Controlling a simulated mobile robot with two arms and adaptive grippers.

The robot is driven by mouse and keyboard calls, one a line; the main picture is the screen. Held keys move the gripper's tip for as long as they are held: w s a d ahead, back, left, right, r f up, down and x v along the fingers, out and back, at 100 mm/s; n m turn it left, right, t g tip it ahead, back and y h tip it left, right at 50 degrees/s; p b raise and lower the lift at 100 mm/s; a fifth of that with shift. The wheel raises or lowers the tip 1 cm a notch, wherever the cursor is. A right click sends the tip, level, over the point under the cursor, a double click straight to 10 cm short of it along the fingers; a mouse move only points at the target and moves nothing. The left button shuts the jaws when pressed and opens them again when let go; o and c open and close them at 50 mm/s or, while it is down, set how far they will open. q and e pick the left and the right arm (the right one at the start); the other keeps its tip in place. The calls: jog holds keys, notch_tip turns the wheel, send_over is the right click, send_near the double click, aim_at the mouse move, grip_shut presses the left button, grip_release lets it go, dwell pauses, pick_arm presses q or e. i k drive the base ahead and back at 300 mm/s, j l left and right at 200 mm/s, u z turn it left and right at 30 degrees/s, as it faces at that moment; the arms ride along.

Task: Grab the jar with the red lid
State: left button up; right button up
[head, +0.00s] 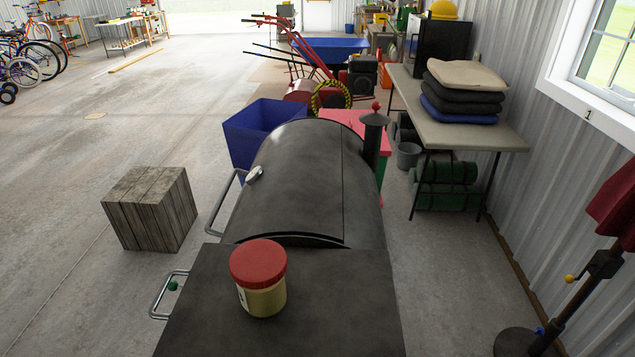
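The jar with the red lid (260,280) stands upright on the flat dark side shelf (345,305) of a black barrel smoker. Its lid is red and its body is pale yellow, with part of a white label at the left. Nothing touches the jar except the shelf under it. Neither of my grippers shows in the head view.
The smoker's domed lid (300,185) rises just behind the jar, with a chimney (374,140) at its right. A wooden crate (150,208) stands on the floor at left. A folding table (470,130) with stacked cushions (462,90) is at right. Open floor lies left.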

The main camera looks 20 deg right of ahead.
aim_at(258, 268)
jog(key=k+j+z, duration=0.3)
jog(key=k, duration=0.15)
jog(key=k+j+z, duration=0.1)
jog(key=k+z, duration=0.2)
jog(key=k, duration=0.1)
